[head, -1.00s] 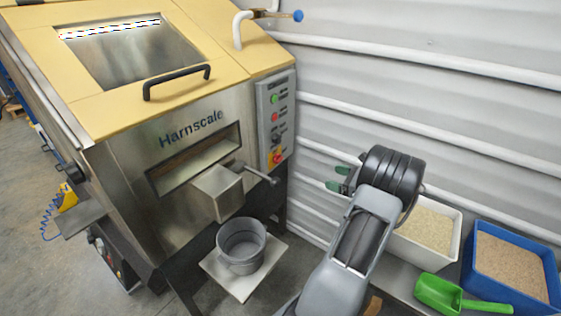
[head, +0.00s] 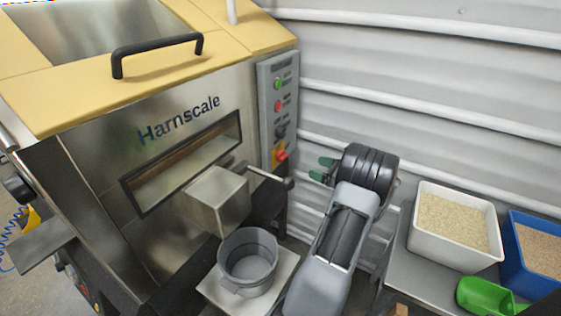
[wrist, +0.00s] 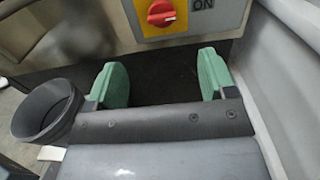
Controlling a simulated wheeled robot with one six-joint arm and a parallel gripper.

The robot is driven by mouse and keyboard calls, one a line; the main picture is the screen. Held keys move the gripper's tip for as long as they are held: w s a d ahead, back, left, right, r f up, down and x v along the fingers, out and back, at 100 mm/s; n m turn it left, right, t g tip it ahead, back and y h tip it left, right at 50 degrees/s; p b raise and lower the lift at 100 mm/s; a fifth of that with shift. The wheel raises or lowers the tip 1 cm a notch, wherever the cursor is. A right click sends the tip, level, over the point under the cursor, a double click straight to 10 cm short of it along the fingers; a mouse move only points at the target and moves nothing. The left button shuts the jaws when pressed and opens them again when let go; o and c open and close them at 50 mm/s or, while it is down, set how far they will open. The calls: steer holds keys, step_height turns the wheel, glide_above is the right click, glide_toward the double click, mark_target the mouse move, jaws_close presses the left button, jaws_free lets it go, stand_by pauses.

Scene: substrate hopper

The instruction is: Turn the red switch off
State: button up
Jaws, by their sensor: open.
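The red switch (head: 281,156) is a rotary knob on a yellow plate, low on the grey control panel (head: 264,95) at the machine's right front corner. In the wrist view the red switch (wrist: 161,13) shows at the top, with "ON" printed to its right. Its knob looks roughly horizontal. My gripper (head: 322,168) is to the right of the switch in the head view, apart from it. In the wrist view my gripper (wrist: 163,80) has its two green fingers spread wide with nothing between them, below the switch plate.
A metal outlet box (head: 217,200) with a lever handle (head: 268,177) juts from the machine near the switch. A grey bucket (head: 247,260) stands below it. A white bin (head: 455,255), blue bin (head: 548,285) and green scoop (head: 485,296) are at the right.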

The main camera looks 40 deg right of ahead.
mark_target(286, 157)
steer(key=b+x, duration=0.1)
steer(key=x, duration=1.3)
steer(key=shift+d+f+b, duration=0.1)
steer(key=shift+f+b, duration=0.1)
steer(key=shift+b, duration=0.2)
steer(key=c, duration=0.9)
